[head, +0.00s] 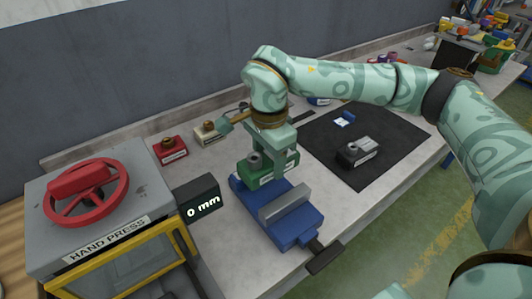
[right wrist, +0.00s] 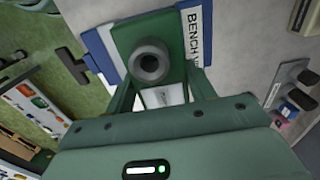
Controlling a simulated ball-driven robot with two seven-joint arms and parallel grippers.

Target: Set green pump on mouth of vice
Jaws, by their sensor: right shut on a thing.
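The green pump (head: 258,176) is a block with a round grey port on top. My right gripper (head: 283,168) points down and is shut on it. The blue vice (head: 296,229) with its grey jaw plate (head: 285,202) lies just in front of the pump on the bench. The pump is over or close behind the vice's far part; whether they touch cannot be told. In the right wrist view the pump (right wrist: 168,28) is between the fingers of the gripper (right wrist: 160,84), with the vice (right wrist: 103,52) beneath it. My left gripper is not in view.
A red block (head: 169,154) and a cream block (head: 207,137) sit behind. A dark pump-like block (head: 357,152) lies on a black mat (head: 385,165) at right.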

